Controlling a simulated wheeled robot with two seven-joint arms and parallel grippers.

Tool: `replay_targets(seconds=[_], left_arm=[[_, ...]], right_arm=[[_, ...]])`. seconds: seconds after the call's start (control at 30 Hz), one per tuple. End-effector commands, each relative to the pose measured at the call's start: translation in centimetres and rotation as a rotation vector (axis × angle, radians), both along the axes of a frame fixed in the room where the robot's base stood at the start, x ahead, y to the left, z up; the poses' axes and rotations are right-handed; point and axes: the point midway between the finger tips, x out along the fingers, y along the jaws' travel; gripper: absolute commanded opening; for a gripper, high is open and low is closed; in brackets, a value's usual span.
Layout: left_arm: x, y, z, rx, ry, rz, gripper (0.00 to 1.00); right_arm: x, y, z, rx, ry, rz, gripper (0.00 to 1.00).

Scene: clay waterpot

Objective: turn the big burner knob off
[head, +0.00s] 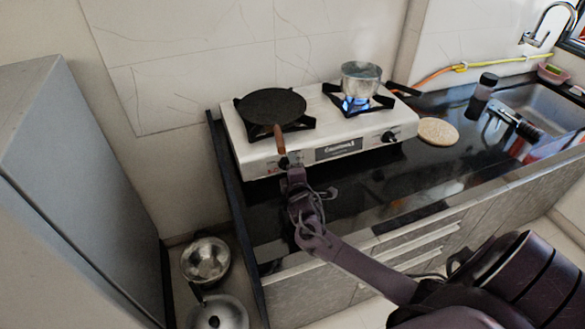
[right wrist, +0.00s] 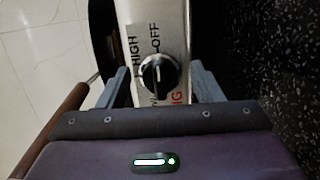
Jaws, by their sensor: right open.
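The white two-burner stove (head: 335,147) stands on the black counter. Its left knob (right wrist: 158,75) is round and black with a pale pointer line. In the right wrist view the line points nearly straight up, between the printed words HIGH and OFF. My right gripper (right wrist: 160,69) is open, with one finger on each side of this knob; contact is not clear. In the head view my right gripper (head: 289,168) is at the stove's front left and mostly hides that knob. The right knob (head: 388,137) is in plain view. My left gripper is not in view.
A dark flat pan (head: 271,105) sits on the left burner, its brown handle (head: 279,138) reaching forward above my gripper. A metal pot (head: 361,79) stands over a blue flame (head: 355,104) on the right burner. A round tan board (head: 437,131) lies right of the stove.

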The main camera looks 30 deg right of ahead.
Motion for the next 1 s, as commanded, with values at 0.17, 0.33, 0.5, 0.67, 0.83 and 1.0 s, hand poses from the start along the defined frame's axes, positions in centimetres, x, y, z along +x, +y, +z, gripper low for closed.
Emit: replay_targets(seconds=[0.17, 0.33, 0.5, 0.67, 0.83, 1.0], left_arm=[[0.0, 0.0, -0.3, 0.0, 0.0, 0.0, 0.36], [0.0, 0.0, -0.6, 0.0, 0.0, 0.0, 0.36], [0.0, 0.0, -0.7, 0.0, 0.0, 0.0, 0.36], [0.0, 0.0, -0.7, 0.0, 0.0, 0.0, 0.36], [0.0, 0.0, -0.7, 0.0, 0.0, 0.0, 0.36], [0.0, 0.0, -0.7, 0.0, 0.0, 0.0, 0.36]], right_arm=[[-2.6, 1.2, 0.4, 0.001, 0.001, 0.002, 0.6], [-4.9, 2.3, 0.9, 0.001, 0.002, 0.001, 0.6], [-6.0, 2.9, 1.3, 0.001, 0.0, 0.0, 0.6], [-6.1, 2.9, 1.4, 0.001, 0.0, 0.0, 0.6], [-6.1, 2.9, 1.4, 0.001, 0.0, 0.0, 0.6], [-6.1, 2.9, 1.4, 0.001, 0.0, 0.0, 0.6]])
